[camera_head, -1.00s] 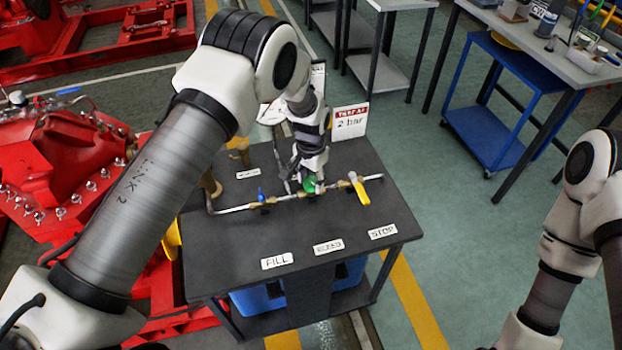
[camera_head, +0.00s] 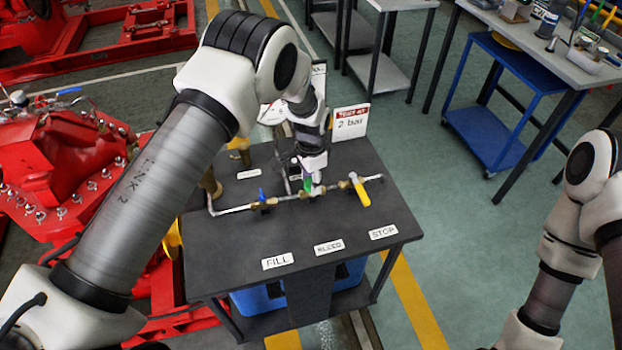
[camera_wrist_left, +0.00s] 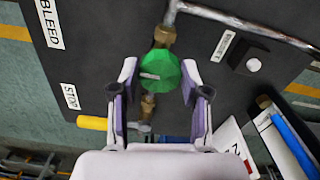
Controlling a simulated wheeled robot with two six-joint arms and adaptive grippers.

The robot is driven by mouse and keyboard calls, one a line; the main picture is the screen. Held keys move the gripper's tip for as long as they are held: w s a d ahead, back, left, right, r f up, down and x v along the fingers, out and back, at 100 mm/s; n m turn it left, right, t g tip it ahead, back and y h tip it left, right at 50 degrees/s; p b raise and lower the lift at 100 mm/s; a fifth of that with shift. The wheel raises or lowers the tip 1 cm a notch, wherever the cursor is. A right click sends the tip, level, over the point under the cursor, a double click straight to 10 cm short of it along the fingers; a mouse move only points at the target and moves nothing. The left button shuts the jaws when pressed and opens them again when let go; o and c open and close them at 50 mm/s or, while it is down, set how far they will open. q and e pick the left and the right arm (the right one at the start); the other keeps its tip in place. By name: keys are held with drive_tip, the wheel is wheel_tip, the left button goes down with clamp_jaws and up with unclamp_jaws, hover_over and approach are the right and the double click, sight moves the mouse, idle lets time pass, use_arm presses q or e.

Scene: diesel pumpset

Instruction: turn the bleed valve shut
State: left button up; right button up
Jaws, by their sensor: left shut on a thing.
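The bleed valve has a green faceted knob (camera_head: 308,185) on the brass and silver pipe across the dark bench. In the left wrist view the green knob (camera_wrist_left: 161,70) lies between the two fingers, with a pale line on its face. My left gripper (camera_head: 312,178) reaches down from behind and is shut on this knob; its fingers hide part of it in the head view. The BLEED label (camera_head: 328,247) lies on the bench in front. My right forearm shows at the right edge of the head view, but its gripper is out of view.
On the same pipe are a blue-handled valve (camera_head: 262,195) to the left and a yellow lever (camera_head: 360,190) to the right. A "2 bar" sign (camera_head: 351,123) stands behind. The bench top (camera_head: 230,250) is clear in front except for labels.

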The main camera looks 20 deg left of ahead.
use_arm(q)
drive_tip(key=shift+s+f, duration=0.15)
drive_tip(key=shift+s, duration=0.05)
drive_tip(key=o, duration=1.1)
drive_tip(key=shift+o, duration=0.2)
drive_tip(key=shift+w, duration=0.2)
wheel_tip(320, 180, up, 12)
drive_tip(key=shift+d, duration=0.1)
